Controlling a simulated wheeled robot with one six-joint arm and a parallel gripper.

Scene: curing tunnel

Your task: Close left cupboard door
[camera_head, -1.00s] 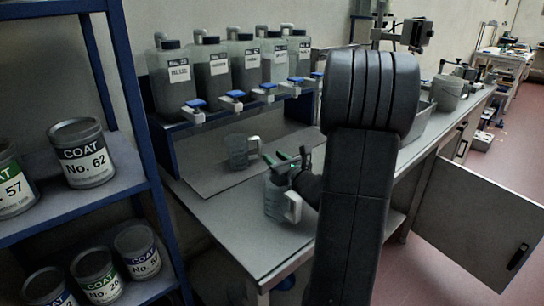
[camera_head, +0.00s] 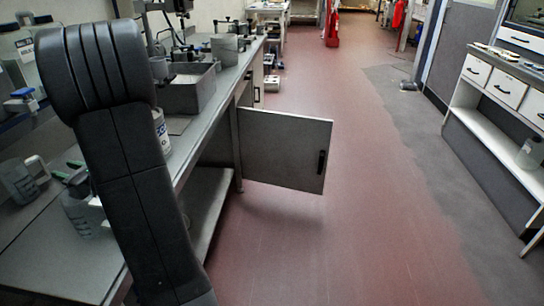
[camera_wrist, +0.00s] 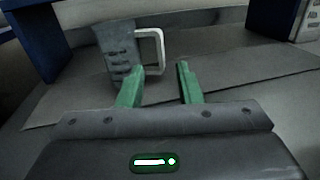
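The cupboard door (camera_head: 280,150) is a flat grey panel under the workbench. In the head view it stands open, swung out over the red floor. Its black handle (camera_head: 321,162) is near its right edge. My gripper (camera_head: 68,172) is at the left of the head view, partly behind my arm, above the bench and far from the door. In the wrist view my gripper (camera_wrist: 160,70) is open, its green fingers apart with nothing between them. A grey measuring jug (camera_wrist: 118,58) stands just beyond them.
The bench top (camera_head: 55,255) holds jugs, a grey bin (camera_head: 187,90) and a white-labelled can (camera_head: 160,130). The red floor right of the door is clear. A white drawer unit (camera_head: 505,85) stands at the right.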

